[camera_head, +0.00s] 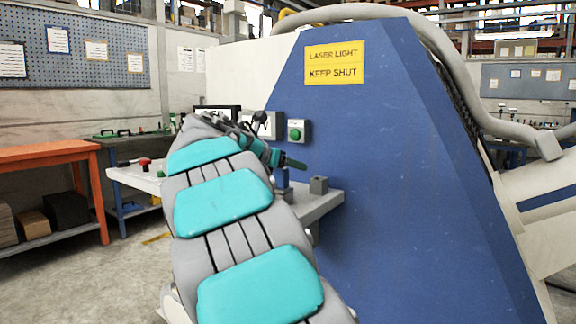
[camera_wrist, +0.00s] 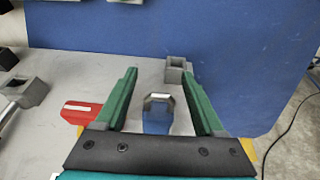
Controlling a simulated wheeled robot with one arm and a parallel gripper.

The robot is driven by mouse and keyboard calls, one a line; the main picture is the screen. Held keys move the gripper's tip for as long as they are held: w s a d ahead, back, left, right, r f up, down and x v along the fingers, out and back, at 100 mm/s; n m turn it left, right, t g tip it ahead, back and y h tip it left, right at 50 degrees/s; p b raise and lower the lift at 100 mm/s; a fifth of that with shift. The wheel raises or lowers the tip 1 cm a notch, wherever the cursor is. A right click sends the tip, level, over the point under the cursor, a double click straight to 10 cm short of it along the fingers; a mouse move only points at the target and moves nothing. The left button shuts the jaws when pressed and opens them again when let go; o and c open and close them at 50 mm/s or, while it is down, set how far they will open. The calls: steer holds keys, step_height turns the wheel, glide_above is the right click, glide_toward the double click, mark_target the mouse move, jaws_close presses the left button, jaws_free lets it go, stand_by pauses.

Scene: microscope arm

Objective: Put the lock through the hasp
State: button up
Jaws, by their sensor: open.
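A blue block-like piece with a pale metal loop on top, probably the lock (camera_wrist: 157,122), stands on a grey shelf between my gripper's fingers in the wrist view. My gripper (camera_wrist: 160,74) is open, its two green fingers either side of the blue piece with gaps showing. In the head view, the blue piece (camera_head: 282,179) is just below my gripper (camera_head: 288,160). A grey hollow square block (camera_wrist: 178,72) stands beyond it, near the right fingertip; it also shows in the head view (camera_head: 318,186). I cannot tell which part is the hasp.
The grey shelf (camera_head: 318,203) meets a large blue machine panel (camera_head: 390,150). A red piece (camera_wrist: 80,112) lies left of the left finger. Another grey hollow block (camera_wrist: 24,92) is at far left. An orange bench (camera_head: 45,155) stands at left.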

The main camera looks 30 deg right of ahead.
steer(key=v, duration=0.8)
steer(key=shift+f, duration=0.1)
stand_by(0.4)
